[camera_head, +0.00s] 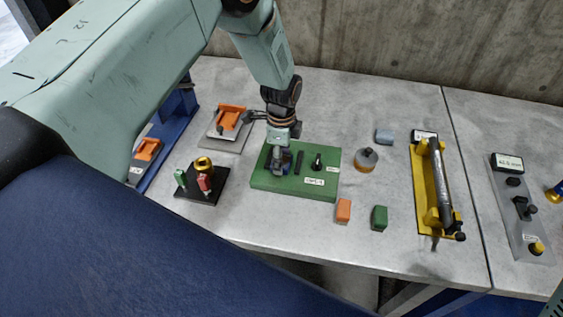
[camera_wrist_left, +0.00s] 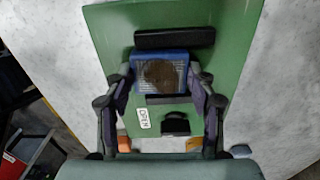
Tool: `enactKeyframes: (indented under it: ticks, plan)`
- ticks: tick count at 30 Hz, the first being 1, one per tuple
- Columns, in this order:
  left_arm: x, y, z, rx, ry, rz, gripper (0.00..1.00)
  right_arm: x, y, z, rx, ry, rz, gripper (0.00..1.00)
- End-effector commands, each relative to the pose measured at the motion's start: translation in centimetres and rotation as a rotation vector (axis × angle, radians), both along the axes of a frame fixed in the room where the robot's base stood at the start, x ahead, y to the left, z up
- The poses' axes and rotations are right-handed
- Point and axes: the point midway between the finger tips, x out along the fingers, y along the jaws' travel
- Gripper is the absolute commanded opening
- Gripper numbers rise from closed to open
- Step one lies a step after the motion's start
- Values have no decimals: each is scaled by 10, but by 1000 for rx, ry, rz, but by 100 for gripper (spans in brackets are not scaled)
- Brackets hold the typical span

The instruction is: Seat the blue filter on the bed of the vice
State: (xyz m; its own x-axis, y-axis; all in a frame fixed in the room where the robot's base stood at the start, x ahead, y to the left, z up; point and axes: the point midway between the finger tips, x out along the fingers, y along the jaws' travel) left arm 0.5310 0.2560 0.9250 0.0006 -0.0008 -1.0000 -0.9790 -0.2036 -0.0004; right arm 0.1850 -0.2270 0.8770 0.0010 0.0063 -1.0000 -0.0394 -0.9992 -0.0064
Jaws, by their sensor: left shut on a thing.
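The blue filter (camera_wrist_left: 161,73), with a brown patch on its face, shows in the left wrist view between my left gripper's two fingers. My left gripper (camera_head: 281,166) is shut on it, one finger on each side. The filter is over the green base of the vice (camera_head: 262,182), between two black jaw bars, the far one (camera_wrist_left: 175,38) and the near one. I cannot tell whether its underside touches the bed. A black knob (camera_head: 317,161) and an "OPEN" label (camera_wrist_left: 143,118) are on the vice. In the head view the gripper hides most of the filter.
An orange block (camera_head: 343,211) and a green block (camera_head: 379,218) lie in front of the vice. A jar (camera_head: 366,159), a grey-blue block (camera_head: 384,136) and a yellow fixture (camera_head: 424,190) stand to the right. A black stand (camera_head: 205,189) is to the left.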

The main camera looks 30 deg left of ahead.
Motion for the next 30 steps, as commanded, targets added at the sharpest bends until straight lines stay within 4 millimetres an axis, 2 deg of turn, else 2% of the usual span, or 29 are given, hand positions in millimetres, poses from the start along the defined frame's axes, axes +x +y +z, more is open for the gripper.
enactKeyframes:
  ticks: [8,22,26,30]
  plan:
    - [1,0,7,0,-3,0,18,0,0,-1,0,0,0,40]
    - [1,0,86,0,-3,1,18,0,0,-8,0,0,0,40]
    - [1,0,96,-1,-2,0,18,0,0,-11,0,0,0,40]
    - [7,0,95,0,-2,0,18,0,0,-26,0,0,0,40]
